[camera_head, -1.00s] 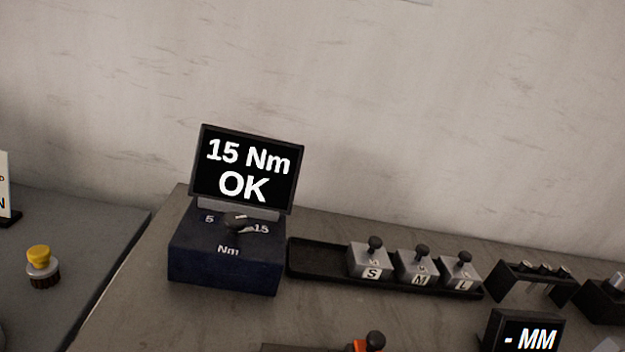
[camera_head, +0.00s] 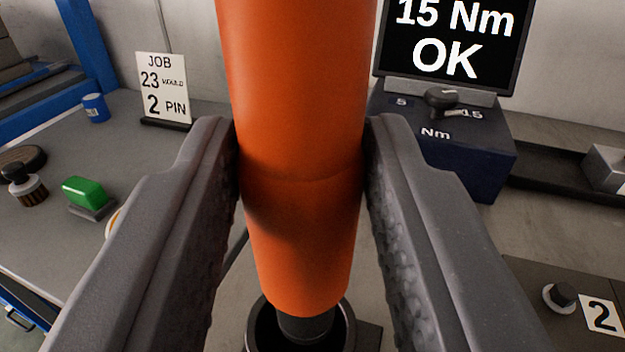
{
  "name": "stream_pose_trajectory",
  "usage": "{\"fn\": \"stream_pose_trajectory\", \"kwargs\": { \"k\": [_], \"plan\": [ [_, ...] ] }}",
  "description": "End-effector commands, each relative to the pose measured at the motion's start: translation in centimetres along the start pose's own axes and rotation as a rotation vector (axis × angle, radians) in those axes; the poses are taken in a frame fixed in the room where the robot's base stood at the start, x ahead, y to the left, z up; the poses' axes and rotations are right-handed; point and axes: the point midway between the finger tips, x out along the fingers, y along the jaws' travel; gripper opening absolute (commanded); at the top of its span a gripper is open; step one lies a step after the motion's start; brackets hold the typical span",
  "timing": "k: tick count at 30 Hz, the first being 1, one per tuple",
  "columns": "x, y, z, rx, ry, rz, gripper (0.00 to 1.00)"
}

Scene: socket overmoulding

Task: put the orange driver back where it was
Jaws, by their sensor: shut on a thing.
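The orange driver (camera_head: 300,110) stands upright, large in the middle of the view, its top cut off by the picture's edge. My gripper (camera_head: 304,165) is shut on the driver, one grey finger on each side of the orange handle. The driver's dark lower end goes down at a round black holder (camera_head: 262,330) below it. How deep it sits in the holder cannot be told, as the handle and fingers hide part of it.
The torque tester (camera_head: 450,140) at the upper right reads "15 Nm OK". A block marked 2 (camera_head: 601,315) lies at lower right.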

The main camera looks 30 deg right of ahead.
Motion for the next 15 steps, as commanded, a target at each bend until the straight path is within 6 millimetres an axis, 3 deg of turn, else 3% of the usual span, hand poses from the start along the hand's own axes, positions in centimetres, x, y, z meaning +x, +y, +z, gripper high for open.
{"fn": "stream_pose_trajectory", "kwargs": {
  "k": [15],
  "plan": [
    [0.1,-0.4,4.8,0.000,-0.001,-0.006,0.00]
  ]
}}
